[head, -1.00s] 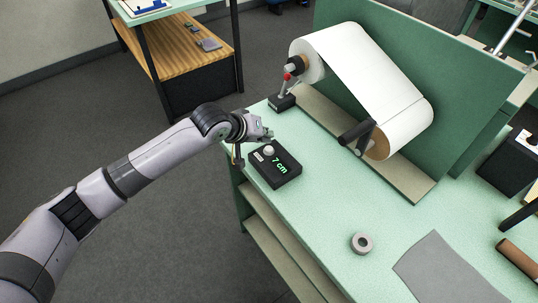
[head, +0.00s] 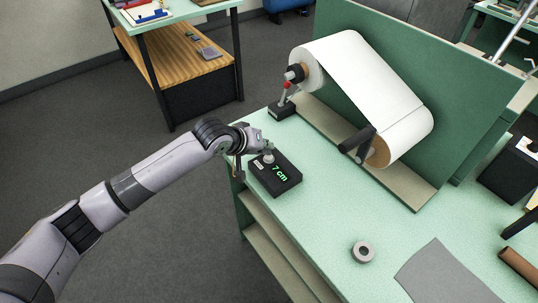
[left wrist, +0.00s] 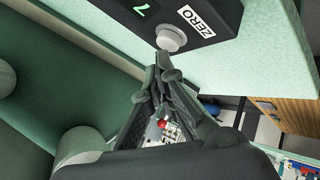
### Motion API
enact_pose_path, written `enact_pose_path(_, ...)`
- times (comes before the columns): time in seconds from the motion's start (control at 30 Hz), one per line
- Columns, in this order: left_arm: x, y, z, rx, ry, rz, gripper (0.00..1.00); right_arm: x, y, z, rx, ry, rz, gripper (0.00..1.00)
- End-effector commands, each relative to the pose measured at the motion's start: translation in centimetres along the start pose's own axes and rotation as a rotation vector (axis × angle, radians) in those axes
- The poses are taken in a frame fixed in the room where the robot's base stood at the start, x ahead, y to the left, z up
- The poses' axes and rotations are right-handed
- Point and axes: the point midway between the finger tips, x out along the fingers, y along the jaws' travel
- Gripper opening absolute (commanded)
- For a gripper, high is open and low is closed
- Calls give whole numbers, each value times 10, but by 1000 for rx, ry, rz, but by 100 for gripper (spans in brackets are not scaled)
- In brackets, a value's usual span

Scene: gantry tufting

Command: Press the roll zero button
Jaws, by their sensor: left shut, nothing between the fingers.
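A black box (head: 284,184) with a green readout of "7 cm" sits on the near left corner of the mint-green bench. Its round pale button (head: 268,158) stands up beside a white label. In the left wrist view the button (left wrist: 171,38) is next to the label (left wrist: 198,22) that reads ZERO. My left gripper (head: 267,147) is at the button, on its far side in the head view. In the left wrist view its fingers (left wrist: 166,66) are shut and empty, tips at the button's edge; I cannot tell whether they touch it. My right gripper is not in view.
A white paper roll (head: 368,80) is mounted before a green panel (head: 465,105). A small lever box (head: 282,109) with a red part stands behind the black box. A tape ring (head: 363,251) and a grey sheet (head: 450,275) lie on the bench (head: 325,215).

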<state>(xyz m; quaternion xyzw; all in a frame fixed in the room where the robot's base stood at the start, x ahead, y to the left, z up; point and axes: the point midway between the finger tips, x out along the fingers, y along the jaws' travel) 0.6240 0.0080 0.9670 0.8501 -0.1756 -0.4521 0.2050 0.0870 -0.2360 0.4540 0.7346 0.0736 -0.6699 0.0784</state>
Motion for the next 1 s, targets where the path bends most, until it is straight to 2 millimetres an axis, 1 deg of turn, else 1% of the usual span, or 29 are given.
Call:
enact_pose_path(0.57, 0, 0, 0, 0, 0, 0, 0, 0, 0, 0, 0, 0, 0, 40)
enact_pose_path(1.0, 6, -5, 5, 0, -1, -1, 0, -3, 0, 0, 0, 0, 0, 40)
